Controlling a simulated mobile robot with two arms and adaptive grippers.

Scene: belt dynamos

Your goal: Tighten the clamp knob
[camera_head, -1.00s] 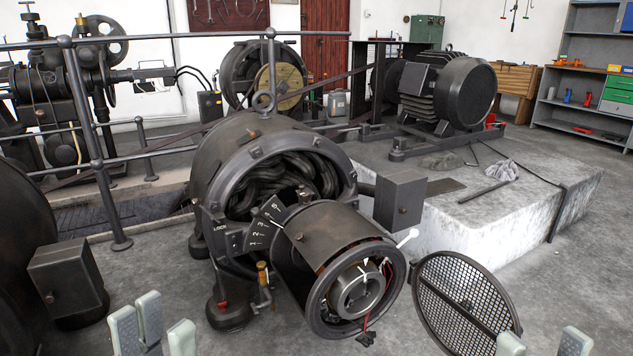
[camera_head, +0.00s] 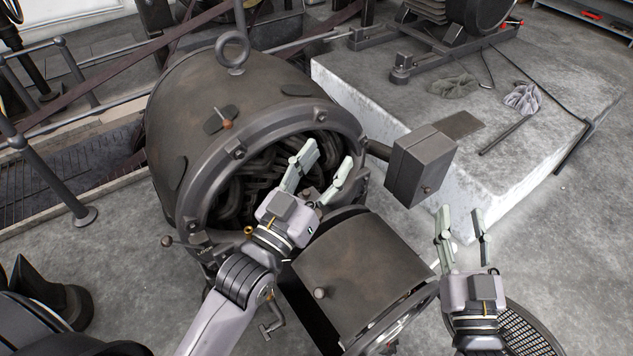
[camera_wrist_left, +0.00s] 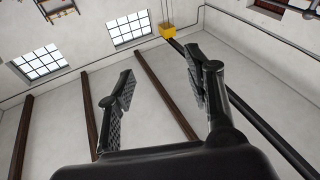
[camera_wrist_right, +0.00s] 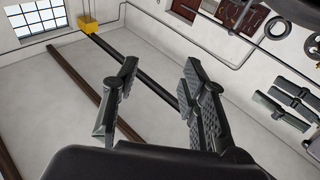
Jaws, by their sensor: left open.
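The dark dynamo (camera_head: 190,105) stands at the centre of the head view with its round front opening showing coiled windings. A small round-headed knob (camera_head: 167,241) sticks out at the opening's lower left, and a brass knob (camera_head: 248,231) shows beside my left wrist. I cannot tell which is the clamp knob. The scale plate is hidden behind my left arm. My left gripper (camera_head: 324,163) is open and empty in front of the opening, above the dark cylinder (camera_head: 360,255). My right gripper (camera_head: 460,214) is open and empty, right of the cylinder. Neither wrist view shows the dynamo.
A dark box (camera_head: 420,168) juts out from the dynamo's right side, close above my right gripper. A pale concrete plinth (camera_head: 350,95) stands behind. A round mesh cover (camera_head: 525,335) lies partly behind my right wrist. Railings (camera_head: 45,170) stand at left.

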